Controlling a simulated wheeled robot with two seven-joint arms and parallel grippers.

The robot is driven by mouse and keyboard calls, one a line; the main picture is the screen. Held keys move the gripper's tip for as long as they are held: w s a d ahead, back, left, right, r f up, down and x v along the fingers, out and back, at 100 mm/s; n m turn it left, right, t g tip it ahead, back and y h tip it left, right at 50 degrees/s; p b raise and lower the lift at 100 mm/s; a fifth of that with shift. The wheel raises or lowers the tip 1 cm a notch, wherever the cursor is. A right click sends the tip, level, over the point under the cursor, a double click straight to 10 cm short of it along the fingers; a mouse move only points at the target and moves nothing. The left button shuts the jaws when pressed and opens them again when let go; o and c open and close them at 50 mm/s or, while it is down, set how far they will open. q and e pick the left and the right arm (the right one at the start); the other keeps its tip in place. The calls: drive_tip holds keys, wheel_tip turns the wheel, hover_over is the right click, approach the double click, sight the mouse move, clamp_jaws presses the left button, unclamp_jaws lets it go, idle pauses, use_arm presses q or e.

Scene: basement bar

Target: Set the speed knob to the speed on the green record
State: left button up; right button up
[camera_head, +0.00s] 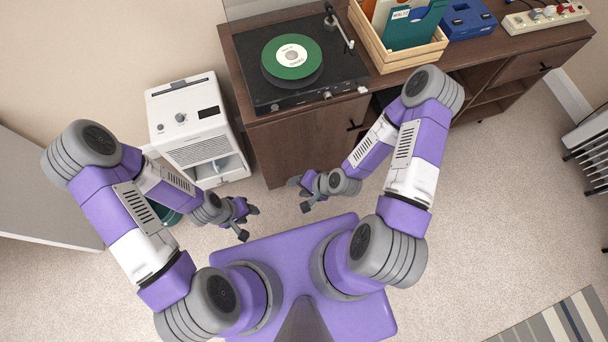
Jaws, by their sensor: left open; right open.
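The green record (291,56) lies on the black turntable (349,76), on top of the brown wooden cabinet. Its pale centre label is too small to read. A small knob (327,95) shows on the turntable's front edge, and its setting cannot be made out. The tonearm (338,27) is at the turntable's right side, off the record. My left gripper (249,224) is open and empty, low in front of the white appliance. My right gripper (298,194) is open and empty, in front of the cabinet and well below the turntable.
A wooden crate (394,58) with record sleeves stands right of the turntable. Farther right are a blue box (467,20) and a power strip (545,18). A white appliance (199,130) stands left of the cabinet (300,139). A striped rug (560,322) lies at lower right.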

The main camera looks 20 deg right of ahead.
drive_tip(key=shift+s+d+f+n+g+h+b, duration=0.15)
drive_tip(key=shift+s+n+g+h, duration=0.15)
drive_tip(key=shift+s+n+g, duration=0.8)
drive_tip(key=shift+s+a+f+n+g+h+b, duration=0.15)
drive_tip(key=shift+s+n+g+h, duration=0.3)
drive_tip(key=shift+n, duration=1.25)
drive_tip(key=shift+s+d+f+n+g+h+b, duration=0.1)
drive_tip(key=shift+s+f+n+g+h+b, duration=0.1)
drive_tip(key=shift+s+n+g, duration=0.9)
drive_tip(key=shift+w+t, duration=0.25)
drive_tip(key=shift+w, duration=0.25)
drive_tip(key=shift+w+d+f+m+t, duration=0.1)
drive_tip(key=shift+w+d+m+t, duration=0.3)
drive_tip(key=shift+m, duration=0.2)
drive_tip(key=shift+s, duration=0.1)
